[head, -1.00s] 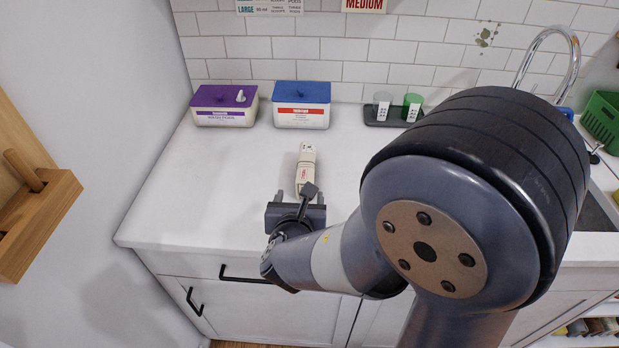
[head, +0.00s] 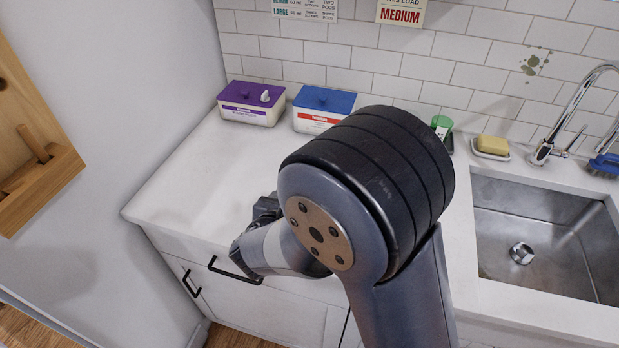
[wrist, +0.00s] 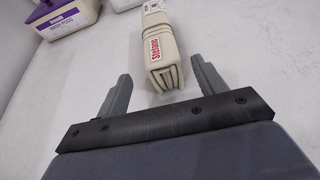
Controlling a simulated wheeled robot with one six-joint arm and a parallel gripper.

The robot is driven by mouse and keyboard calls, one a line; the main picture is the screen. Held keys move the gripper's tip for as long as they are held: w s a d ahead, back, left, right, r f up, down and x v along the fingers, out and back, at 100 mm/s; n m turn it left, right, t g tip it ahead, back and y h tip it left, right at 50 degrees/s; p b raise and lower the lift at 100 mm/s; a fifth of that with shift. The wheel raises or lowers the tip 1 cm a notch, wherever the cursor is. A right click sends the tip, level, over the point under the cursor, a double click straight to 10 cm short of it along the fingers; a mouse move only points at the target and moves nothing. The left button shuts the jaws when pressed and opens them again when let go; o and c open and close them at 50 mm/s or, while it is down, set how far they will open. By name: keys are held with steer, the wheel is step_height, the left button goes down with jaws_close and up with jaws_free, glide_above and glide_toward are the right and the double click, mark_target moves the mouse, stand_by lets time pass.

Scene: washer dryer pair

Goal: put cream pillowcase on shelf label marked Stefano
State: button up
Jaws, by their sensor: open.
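A cream folded bundle (wrist: 158,32), which looks like the pillowcase, lies on the white counter with red lettering reading "Stefano" on its top. My gripper (wrist: 160,70) is open in the wrist view. Its two grey fingers stand either side of the bundle's near end, with a gap on both sides and nothing held. In the head view only part of my gripper (head: 265,208) shows at the counter's front left, and my arm hides the bundle. No shelf label shows in either view.
A purple-lidded box (head: 250,104) and a blue-lidded box (head: 318,108) stand at the back of the counter (head: 185,175). A soap dish with yellow soap (head: 493,145) and a steel sink (head: 540,225) are on the right. A wooden rack (head: 35,150) hangs on the left wall.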

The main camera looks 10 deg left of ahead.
steer(key=shift+d+p+x, duration=0.2)
steer(key=shift+p+x, duration=0.4)
steer(key=shift+x, duration=2.15)
steer(key=c, duration=1.2)
step_height(320, 180, up, 10)
steer(key=w+d+f, duration=0.1)
steer(key=d, duration=0.7)
steer(key=w+d+f+m+h, duration=0.1)
steer(key=w+d+f, duration=0.1)
steer(key=d, duration=0.6)
steer(key=w+d+f+h, duration=0.1)
steer(key=d+f, duration=0.1)
steer(key=d, duration=0.6)
steer(key=shift+w+d+f+m, duration=0.15)
steer(key=shift+d+m, duration=0.1)
steer(key=shift+m, duration=0.15)
steer(key=shift+d+f, duration=0.2)
steer(key=shift+d, duration=0.4)
